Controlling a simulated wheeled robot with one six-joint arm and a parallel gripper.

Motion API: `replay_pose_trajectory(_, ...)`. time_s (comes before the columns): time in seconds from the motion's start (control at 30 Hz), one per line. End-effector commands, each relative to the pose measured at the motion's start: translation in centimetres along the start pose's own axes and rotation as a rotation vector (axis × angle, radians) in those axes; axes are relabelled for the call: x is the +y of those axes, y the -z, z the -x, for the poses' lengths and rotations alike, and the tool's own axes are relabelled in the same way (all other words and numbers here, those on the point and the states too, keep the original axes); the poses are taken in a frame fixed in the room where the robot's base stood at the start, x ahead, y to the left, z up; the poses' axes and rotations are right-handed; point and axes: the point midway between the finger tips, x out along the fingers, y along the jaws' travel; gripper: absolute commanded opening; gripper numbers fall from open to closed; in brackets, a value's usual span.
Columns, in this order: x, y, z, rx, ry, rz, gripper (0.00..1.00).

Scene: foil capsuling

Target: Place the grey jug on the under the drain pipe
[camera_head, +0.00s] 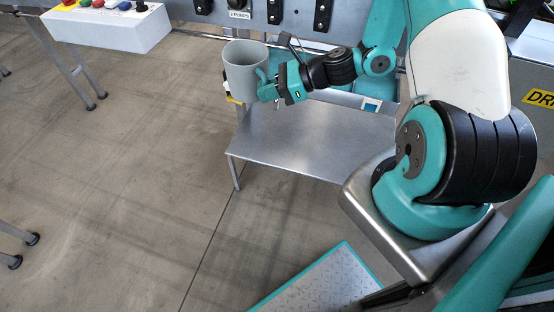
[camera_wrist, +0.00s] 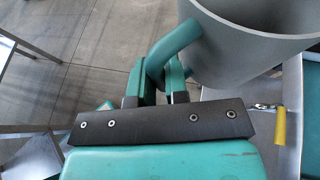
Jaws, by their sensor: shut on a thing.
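The grey jug (camera_head: 243,75) is upright, open at the top, and held in the air above the left end of a low metal table. My gripper (camera_head: 266,88) is at its right side, shut on its teal handle. In the wrist view the jug (camera_wrist: 255,52) fills the upper right, and my gripper (camera_wrist: 158,80) is around the handle. A small metal valve with a yellow lever (camera_wrist: 280,126) shows below the jug there. The yellow part (camera_head: 233,99) shows just under the jug in the head view. I cannot clearly make out a drain pipe opening.
The low metal table (camera_head: 290,145) has a mostly bare top. The machine's grey front panel (camera_head: 290,15) stands behind the jug. A control box with coloured buttons (camera_head: 112,28) is at the upper left. The floor at left is open apart from metal legs.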

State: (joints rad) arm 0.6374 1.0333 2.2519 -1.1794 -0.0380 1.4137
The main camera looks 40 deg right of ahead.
Motion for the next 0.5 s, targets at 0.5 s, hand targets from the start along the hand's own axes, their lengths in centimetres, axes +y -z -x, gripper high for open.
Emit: replay_pose_trajectory(0.5,0.3,18.8,-7.7,-0.001,0.002,0.001,0.00)
